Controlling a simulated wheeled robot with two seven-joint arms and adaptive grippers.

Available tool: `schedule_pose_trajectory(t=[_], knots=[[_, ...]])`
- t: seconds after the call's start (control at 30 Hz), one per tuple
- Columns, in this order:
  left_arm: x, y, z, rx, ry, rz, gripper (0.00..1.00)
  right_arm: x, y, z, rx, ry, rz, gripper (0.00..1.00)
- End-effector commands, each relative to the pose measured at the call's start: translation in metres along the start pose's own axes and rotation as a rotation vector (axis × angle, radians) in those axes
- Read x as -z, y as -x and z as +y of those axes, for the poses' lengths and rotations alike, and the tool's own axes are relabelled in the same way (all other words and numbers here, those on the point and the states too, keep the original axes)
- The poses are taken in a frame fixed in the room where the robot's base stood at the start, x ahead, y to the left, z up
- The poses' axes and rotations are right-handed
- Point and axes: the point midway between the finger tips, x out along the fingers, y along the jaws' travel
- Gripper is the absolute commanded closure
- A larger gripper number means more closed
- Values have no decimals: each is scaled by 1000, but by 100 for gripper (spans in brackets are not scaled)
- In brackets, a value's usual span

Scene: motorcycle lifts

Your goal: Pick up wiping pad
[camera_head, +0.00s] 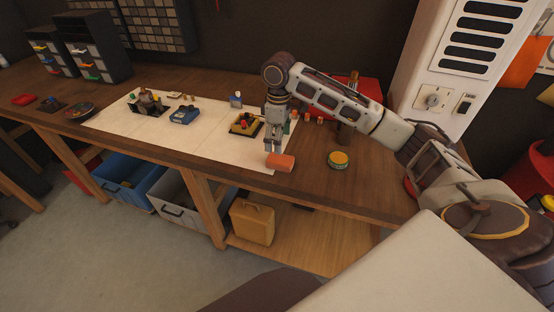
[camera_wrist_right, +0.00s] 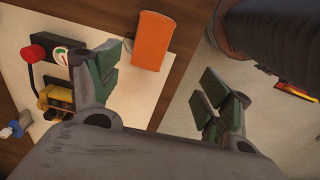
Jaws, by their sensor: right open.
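An orange block-shaped pad (camera_head: 280,162), which looks like the wiping pad, lies at the front edge of the white mat on the workbench. It also shows in the right wrist view (camera_wrist_right: 151,40), ahead of the fingers. My right gripper (camera_head: 273,148) points down just above and behind the pad in the head view. In the right wrist view its fingers (camera_wrist_right: 160,90) are spread wide with nothing between them. I cannot tell from the head view whether a finger touches the pad. My left gripper is not in view.
A gauge device with a red knob (camera_head: 244,125) stands on the white mat (camera_head: 190,150) left of my gripper. A round yellow-green tin (camera_head: 338,159) sits to the right. A blue device (camera_head: 184,115) is farther left. The bench's front edge is close to the pad.

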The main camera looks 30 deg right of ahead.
Motion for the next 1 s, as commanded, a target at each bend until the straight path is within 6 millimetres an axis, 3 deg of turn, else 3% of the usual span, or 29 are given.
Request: schedule_pose_trajectory(t=[0.2, 0.6, 0.77, 1.0], knots=[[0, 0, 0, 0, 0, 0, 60, -11, 22, 14, 7, -19, -12, 21], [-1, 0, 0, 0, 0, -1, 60, -12, 24, 15, 9, -21, -13, 21], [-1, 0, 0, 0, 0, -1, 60, -13, 19, 15, 10, -22, -14, 21], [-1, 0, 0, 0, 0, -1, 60, -14, -6, 15, 10, -22, -15, 21]])
